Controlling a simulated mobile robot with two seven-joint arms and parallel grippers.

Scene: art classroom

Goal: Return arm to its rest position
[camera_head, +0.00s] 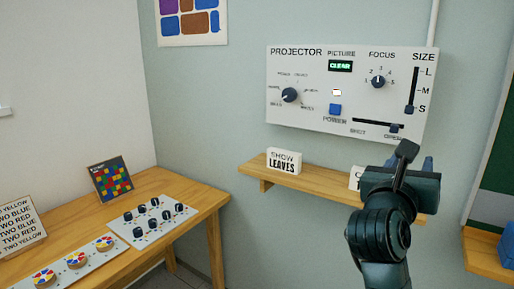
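My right arm comes in from the lower right. Its dark gripper (405,165) is in front of the wooden wall shelf, below the right end of the projector panel (290,60). The fingers point away from me, and I cannot tell whether they are apart or closed. Nothing held is visible. The panel has a green "CLEAR" display (340,66), a focus knob (378,82), a blue power button (335,109), a size slider (411,108) low near S, and a shut/open slider (396,128) at the open end. My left gripper is not in view.
The shelf (290,184) holds a "SHOW LEAVES" card (284,161) and another card (355,178), partly hidden by my arm. A wooden table (165,184) at the left carries knob boards and a colour-grid picture (110,179). A wooden ledge (485,254) is at the right.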

